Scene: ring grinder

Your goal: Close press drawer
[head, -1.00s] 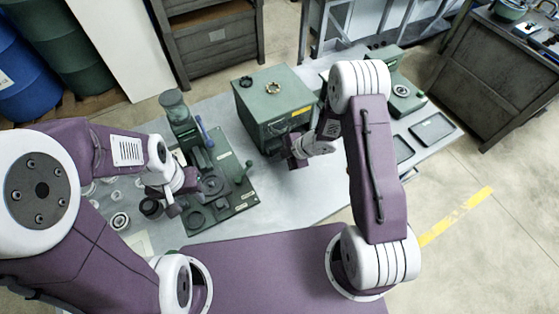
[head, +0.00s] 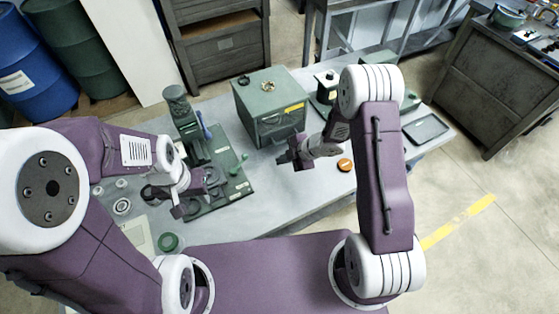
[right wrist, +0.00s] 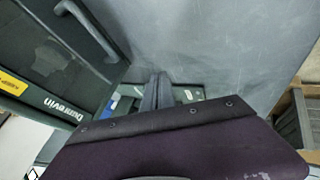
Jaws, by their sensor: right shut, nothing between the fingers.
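The green box-shaped press (head: 270,88) stands at the back middle of the table. Its drawer front (head: 283,125) faces the lower right, with a yellow label at the top. In the right wrist view a grey bar handle (right wrist: 92,30) and the dark front with a yellow label fill the upper left. I cannot tell if the drawer is fully flush. My right gripper (head: 284,158) is shut and empty, in front of the press and apart from it; its closed fingers also show in the right wrist view (right wrist: 157,95). My left gripper (head: 165,205) is over the green fixture's front; its fingers are unclear.
A green fixture (head: 232,180) with a column stands left of the press. An orange-topped disc (head: 345,164) lies on the table at right, and a dark tray (head: 426,128) beyond. Table between press and my base is mostly clear.

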